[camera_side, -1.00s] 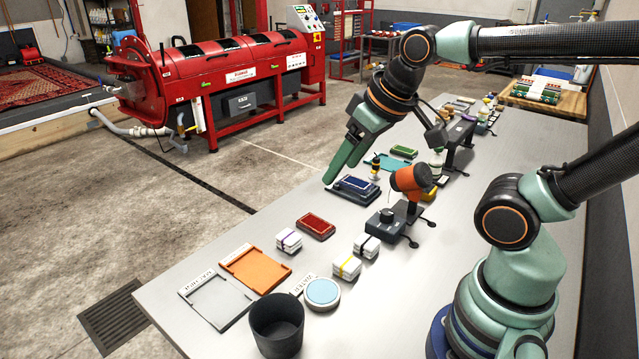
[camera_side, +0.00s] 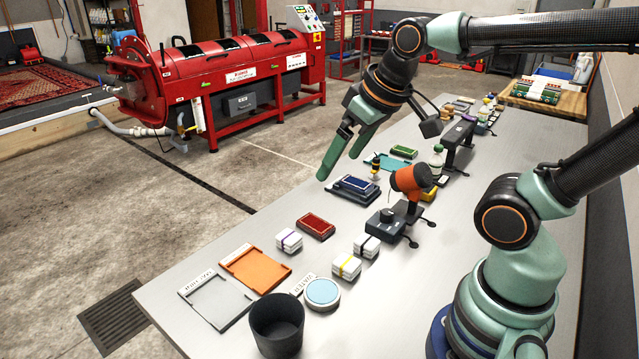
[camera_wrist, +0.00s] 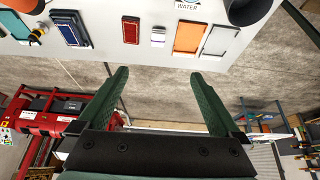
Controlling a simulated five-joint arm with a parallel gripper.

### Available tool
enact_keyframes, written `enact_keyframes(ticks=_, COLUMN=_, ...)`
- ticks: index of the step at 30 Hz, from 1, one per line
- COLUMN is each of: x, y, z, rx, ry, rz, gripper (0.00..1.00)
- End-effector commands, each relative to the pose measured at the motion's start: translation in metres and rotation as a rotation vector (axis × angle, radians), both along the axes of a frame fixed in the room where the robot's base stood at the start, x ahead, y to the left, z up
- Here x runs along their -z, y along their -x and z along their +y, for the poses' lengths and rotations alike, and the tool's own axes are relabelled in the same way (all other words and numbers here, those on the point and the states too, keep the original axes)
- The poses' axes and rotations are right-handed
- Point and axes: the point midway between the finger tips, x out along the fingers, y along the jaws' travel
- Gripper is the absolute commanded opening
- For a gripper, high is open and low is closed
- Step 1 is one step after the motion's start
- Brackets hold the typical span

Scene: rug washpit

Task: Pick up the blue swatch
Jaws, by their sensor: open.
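The blue swatch (camera_side: 357,185) is a flat dark-blue rectangle lying in a dark tray (camera_side: 343,193) on the grey table. In the wrist view the blue swatch (camera_wrist: 70,31) shows at the upper left, beyond the fingertips. My gripper (camera_side: 340,167) is open and empty, with its two green fingers above and just to the left of the swatch in the side view. In the wrist view my gripper (camera_wrist: 160,84) has its fingers wide apart, with only floor between them.
A red swatch (camera_side: 316,226), an orange tray (camera_side: 262,269) and a grey tray (camera_side: 214,301) lie nearer the camera. A green swatch (camera_side: 404,152) lies farther back. An orange-headed device (camera_side: 411,179) stands to the right of the blue swatch. A dark cup (camera_side: 277,325) stands in front.

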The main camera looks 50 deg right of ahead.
Motion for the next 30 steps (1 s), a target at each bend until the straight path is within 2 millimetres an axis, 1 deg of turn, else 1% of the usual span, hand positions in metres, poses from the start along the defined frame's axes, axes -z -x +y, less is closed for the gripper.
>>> enact_keyframes(ticks=5, x=-0.013, y=-0.033, z=-0.028, rx=0.014, ry=0.027, rz=0.072, gripper=1.0)
enact_keyframes(ticks=6, x=-0.016, y=-0.043, z=-0.036, rx=0.016, ry=0.034, rz=0.089, gripper=1.0)
enact_keyframes(ticks=9, x=-0.019, y=-0.064, z=-0.057, rx=0.019, ry=0.046, rz=0.133, gripper=1.0)
enact_keyframes(ticks=14, x=-0.014, y=-0.097, z=-0.096, rx=0.021, ry=0.055, rz=0.205, gripper=1.0)
enact_keyframes(ticks=17, x=-0.006, y=-0.116, z=-0.124, rx=0.022, ry=0.056, rz=0.249, gripper=1.0)
enact_keyframes(ticks=21, x=0.013, y=-0.137, z=-0.165, rx=0.022, ry=0.051, rz=0.309, gripper=1.0)
enact_keyframes(ticks=25, x=0.037, y=-0.151, z=-0.205, rx=0.019, ry=0.038, rz=0.363, gripper=1.0)
enact_keyframes(ticks=30, x=0.075, y=-0.158, z=-0.254, rx=0.013, ry=0.015, rz=0.425, gripper=1.0)
